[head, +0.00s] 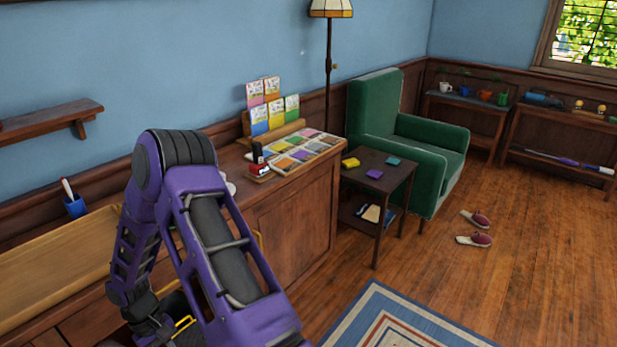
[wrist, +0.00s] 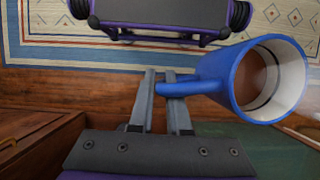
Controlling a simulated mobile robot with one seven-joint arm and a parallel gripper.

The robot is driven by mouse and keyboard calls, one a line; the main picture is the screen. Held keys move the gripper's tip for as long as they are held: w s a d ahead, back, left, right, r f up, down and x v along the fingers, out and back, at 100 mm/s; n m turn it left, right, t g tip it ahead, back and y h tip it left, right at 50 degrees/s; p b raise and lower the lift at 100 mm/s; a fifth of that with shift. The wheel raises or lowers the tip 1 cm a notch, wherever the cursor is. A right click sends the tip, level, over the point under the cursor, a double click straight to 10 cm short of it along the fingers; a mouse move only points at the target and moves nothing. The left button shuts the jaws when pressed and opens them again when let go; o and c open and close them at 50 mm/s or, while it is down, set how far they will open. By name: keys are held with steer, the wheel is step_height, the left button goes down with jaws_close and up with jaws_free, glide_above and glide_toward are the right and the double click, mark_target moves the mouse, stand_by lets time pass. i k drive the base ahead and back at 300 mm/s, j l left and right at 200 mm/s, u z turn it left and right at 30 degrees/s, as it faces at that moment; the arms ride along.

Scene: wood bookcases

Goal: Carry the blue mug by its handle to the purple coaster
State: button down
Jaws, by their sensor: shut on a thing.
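The blue mug (wrist: 226,80) shows in the wrist view, with a white inside and brown at its bottom. My gripper (wrist: 161,78) is shut on its handle (wrist: 172,89), and the mug's body sits to the right of the fingers. In the head view my purple arm fills the lower left, and the gripper and held mug cannot be made out there. The purple coaster (head: 374,174) lies on the small dark side table (head: 383,162), near its front edge, with nothing on it. The mug is well away from the coaster.
A patterned rug (head: 385,325) and slippers (head: 474,239) lie on the floor.

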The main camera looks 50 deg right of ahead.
mark_target(379, 175)
steer(key=l, duration=0.55)
steer(key=i+l, duration=0.1)
steer(key=l, duration=0.4)
steer(key=l+z, duration=0.1)
steer(key=l, duration=0.45)
steer(key=i+l, duration=0.1)
steer(key=l, duration=0.45)
steer(key=l+z, duration=0.1)
steer(key=l, duration=0.45)
steer(key=i+l, duration=0.15)
steer(key=l, duration=0.35)
steer(key=i+l, duration=0.1)
steer(key=l, duration=0.45)
steer(key=l+z, duration=0.1)
steer(key=l, duration=0.4)
steer(key=i, duration=0.05)
